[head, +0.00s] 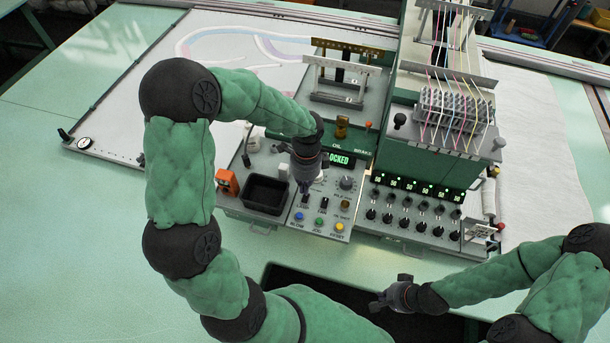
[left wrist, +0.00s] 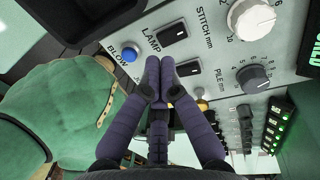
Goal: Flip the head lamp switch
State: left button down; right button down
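The lamp switch (left wrist: 172,34) is a small black rocker beside the word LAMP on the grey control panel (left wrist: 212,42). A second black rocker (left wrist: 188,68) sits beside it, close to the fingertips. My left gripper (left wrist: 160,68) has its two purple fingers brought together, with a thin gap at most between the tips. The tips are just below the lamp switch in the left wrist view; I cannot tell whether they touch the panel. In the head view my left gripper (head: 304,186) points down over the panel. My right gripper (head: 384,302) hangs near the table's front edge, away from the panel; its fingers are unclear.
A blue button (left wrist: 129,54) and two knobs, the stitch knob (left wrist: 250,18) and pile knob (left wrist: 254,78), flank the switches. A black tray (head: 265,193) and orange block (head: 227,182) stand left of the panel. Rows of black knobs (head: 405,222) lie to its right.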

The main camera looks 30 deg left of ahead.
aim_at(304, 201)
pick_arm(q)
jog(key=shift+s+f, duration=0.15)
jog(key=shift+f, duration=1)
jog(key=shift+s+f, duration=0.15)
jog(key=shift+f, duration=0.95)
jog(key=shift+d, duration=0.1)
